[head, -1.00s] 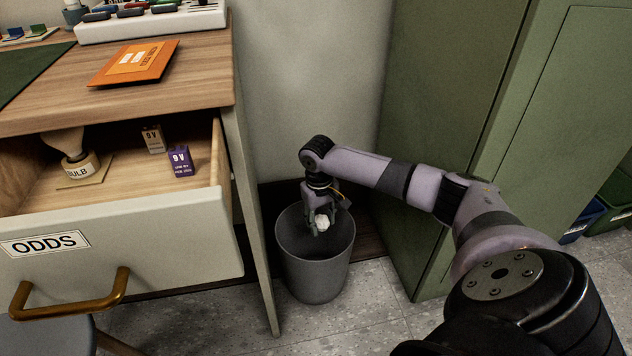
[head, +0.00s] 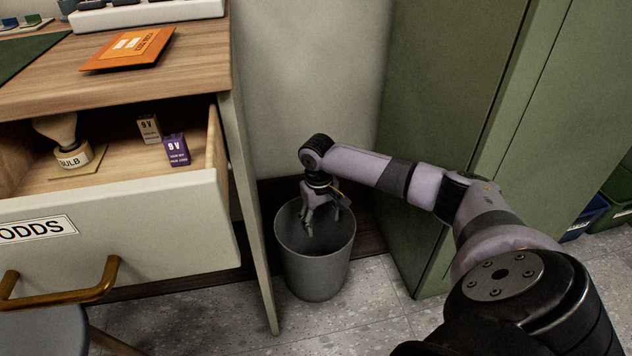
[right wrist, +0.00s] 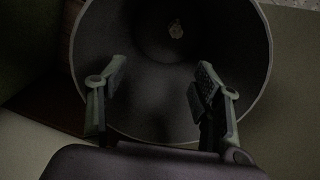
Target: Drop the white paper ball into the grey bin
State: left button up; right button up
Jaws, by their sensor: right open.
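The grey bin (head: 316,275) stands on the floor between the desk and the green cabinet. My right gripper (head: 322,228) is over the bin's mouth with its fingers inside the rim, open and empty. In the right wrist view the gripper (right wrist: 160,90) shows its two fingers apart above the bin (right wrist: 250,95). The ball is hidden in the head view. My left gripper is out of view.
The open drawer (head: 120,225) holds a bulb and two 9 V batteries, and juts out left of the bin. The desk leg (head: 255,230) is close to the bin. The green cabinet (head: 440,120) stands at the right. An orange envelope (head: 130,48) lies on the desk.

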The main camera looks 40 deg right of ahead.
notch_tip(320, 180, up, 12)
jog(key=shift+a, duration=0.3)
dwell(0.4)
dwell(0.4)
